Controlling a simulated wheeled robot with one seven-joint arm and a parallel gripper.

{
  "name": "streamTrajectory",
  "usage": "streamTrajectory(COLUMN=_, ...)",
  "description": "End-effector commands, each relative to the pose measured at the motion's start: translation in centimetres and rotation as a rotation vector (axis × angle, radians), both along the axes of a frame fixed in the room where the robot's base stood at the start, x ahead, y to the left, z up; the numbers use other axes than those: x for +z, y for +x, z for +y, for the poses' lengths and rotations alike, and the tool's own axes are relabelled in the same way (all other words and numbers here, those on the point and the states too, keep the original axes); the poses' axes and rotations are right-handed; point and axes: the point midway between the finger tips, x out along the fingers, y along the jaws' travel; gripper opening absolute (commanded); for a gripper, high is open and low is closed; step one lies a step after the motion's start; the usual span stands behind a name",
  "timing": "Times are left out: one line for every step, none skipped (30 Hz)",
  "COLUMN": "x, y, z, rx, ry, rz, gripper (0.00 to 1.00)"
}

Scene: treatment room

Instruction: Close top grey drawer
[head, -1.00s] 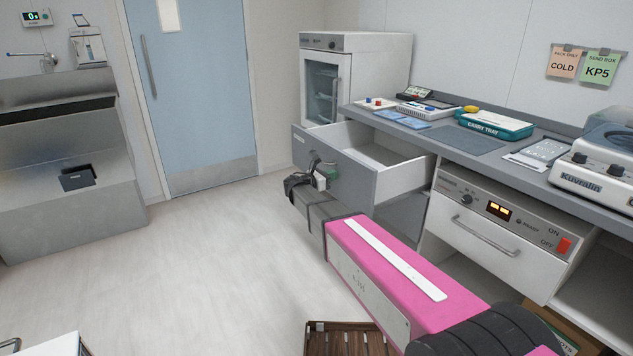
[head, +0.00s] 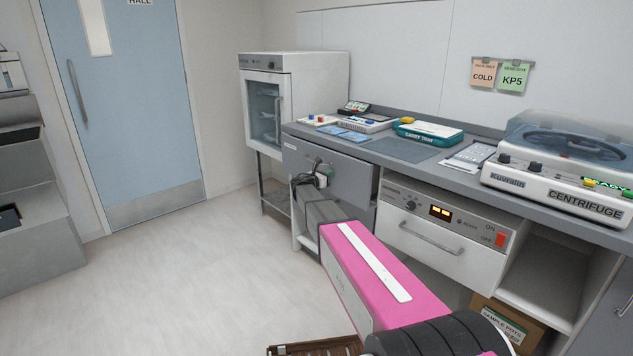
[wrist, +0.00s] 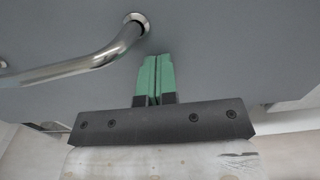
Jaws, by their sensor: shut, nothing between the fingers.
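The top grey drawer (head: 350,180) sits under the left part of the counter. Its front appears about flush under the counter edge, and none of its inside shows in the head view. I cannot tell whether a small gap is left. My gripper (head: 325,173) is at the drawer front, below the counter edge. In the wrist view, its green fingers (wrist: 156,78) are shut together and empty. They point at the grey drawer front (wrist: 215,60), close to or touching it, just right of the shiny curved handle (wrist: 85,66). The fingers are not around the handle.
The counter (head: 440,172) carries a teal carry tray (head: 428,134) and a centrifuge (head: 560,165). A white drawer unit (head: 440,235) with a handle is right of the grey drawer. A white glass-door cabinet (head: 290,95) stands left. The floor (head: 190,280) at left is clear.

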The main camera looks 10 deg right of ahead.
Motion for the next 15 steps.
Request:
streamTrajectory(x=0.0, y=0.9, z=-1.1, rx=-0.003, ry=-0.001, rz=-0.001, gripper=0.00)
streamTrajectory(x=0.0, y=1.2, z=-1.5, rx=-0.003, ry=-0.001, rz=-0.001, gripper=0.00)
streamTrajectory(x=0.0, y=1.6, z=-2.1, rx=-0.002, ry=-0.001, rz=-0.001, gripper=0.00)
streamTrajectory(x=0.0, y=1.9, z=-2.5, rx=-0.001, ry=-0.001, rz=-0.001, gripper=0.00)
streamTrajectory(x=0.0, y=2.1, z=-2.9, rx=-0.001, ry=-0.001, rz=-0.001, gripper=0.00)
streamTrajectory(x=0.0, y=2.4, z=-3.4, rx=-0.002, ry=-0.001, rz=-0.001, gripper=0.00)
streamTrajectory(x=0.0, y=2.6, z=-3.7, rx=-0.002, ry=-0.001, rz=-0.001, gripper=0.00)
streamTrajectory(x=0.0, y=2.8, z=-4.0, rx=-0.002, ry=-0.001, rz=-0.001, gripper=0.00)
streamTrajectory(x=0.0, y=3.0, z=-4.3, rx=-0.001, ry=-0.001, rz=-0.001, gripper=0.00)
streamTrajectory(x=0.0, y=3.1, z=-4.5, rx=-0.001, ry=-0.001, rz=-0.001, gripper=0.00)
streamTrajectory(x=0.0, y=3.3, z=-4.7, rx=0.000, ry=-0.001, rz=-0.001, gripper=0.00)
streamTrajectory(x=0.0, y=3.4, z=-4.9, rx=0.000, ry=-0.001, rz=-0.001, gripper=0.00)
streamTrajectory(x=0.0, y=3.5, z=-5.0, rx=0.000, ry=-0.001, rz=-0.001, gripper=0.00)
streamTrajectory(x=0.0, y=3.6, z=-5.2, rx=0.000, ry=-0.001, rz=-0.001, gripper=0.00)
streamTrajectory(x=0.0, y=3.6, z=-5.3, rx=0.000, ry=-0.001, rz=-0.001, gripper=0.00)
